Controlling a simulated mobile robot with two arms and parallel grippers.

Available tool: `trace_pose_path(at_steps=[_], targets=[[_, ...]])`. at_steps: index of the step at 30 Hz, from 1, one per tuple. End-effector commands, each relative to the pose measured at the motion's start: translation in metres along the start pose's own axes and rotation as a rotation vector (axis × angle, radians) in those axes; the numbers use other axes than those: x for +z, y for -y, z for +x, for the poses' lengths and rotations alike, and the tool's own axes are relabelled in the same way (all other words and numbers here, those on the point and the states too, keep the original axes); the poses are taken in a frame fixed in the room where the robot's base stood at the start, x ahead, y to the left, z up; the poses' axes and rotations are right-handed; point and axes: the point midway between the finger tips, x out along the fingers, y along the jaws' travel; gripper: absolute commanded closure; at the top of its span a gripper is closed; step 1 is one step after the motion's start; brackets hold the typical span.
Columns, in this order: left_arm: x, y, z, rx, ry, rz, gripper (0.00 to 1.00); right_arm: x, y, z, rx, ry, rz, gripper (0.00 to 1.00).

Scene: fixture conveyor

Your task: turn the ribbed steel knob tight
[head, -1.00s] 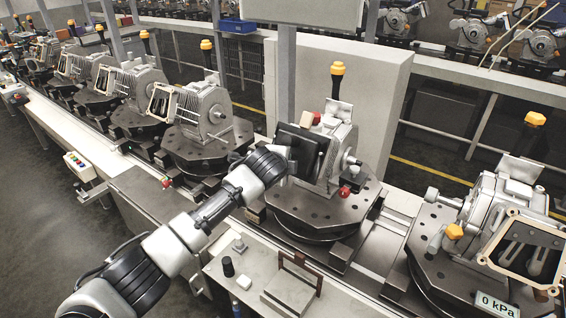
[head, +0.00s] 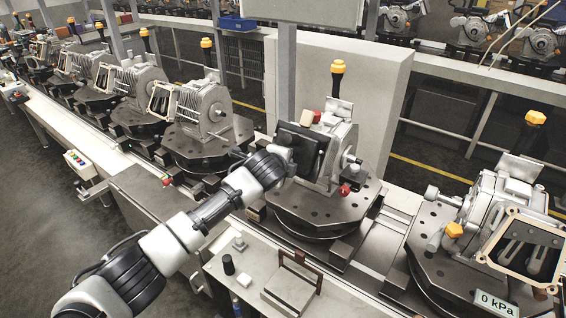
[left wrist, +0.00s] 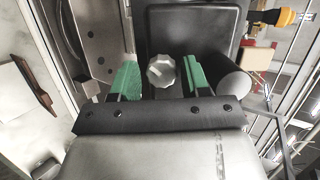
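The ribbed steel knob (left wrist: 161,72) shows in the left wrist view, a pale round knob in front of a dark plate (left wrist: 193,28). My left gripper (left wrist: 160,70) has its two green fingers on either side of the knob, with a visible gap on each side, so it is open around it. In the head view my left arm reaches to the dark cover (head: 300,143) on the front of the middle fixture unit; the knob and fingertips are hidden there behind the wrist. My right gripper is in neither view.
The middle unit stands on a dark round pallet (head: 315,215) on the conveyor, with a red knob (head: 345,190) at its right. Another unit with a "0 kPa" display (head: 497,303) is at right. A work table (head: 255,262) with small items stands in front.

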Motion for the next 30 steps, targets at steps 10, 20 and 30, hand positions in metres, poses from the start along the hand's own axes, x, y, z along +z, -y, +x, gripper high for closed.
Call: trace_pose_path(at_steps=[10,20,30], targets=[[-0.001,0.001,-0.001,-0.003,-0.001,-0.001,0.42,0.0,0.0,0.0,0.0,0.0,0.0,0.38],[0.0,0.0,-0.025,-0.005,-0.002,0.0,0.42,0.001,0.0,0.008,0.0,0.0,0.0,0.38],[0.0,-0.001,-0.079,-0.004,-0.001,0.0,0.42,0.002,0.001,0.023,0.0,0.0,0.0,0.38]])
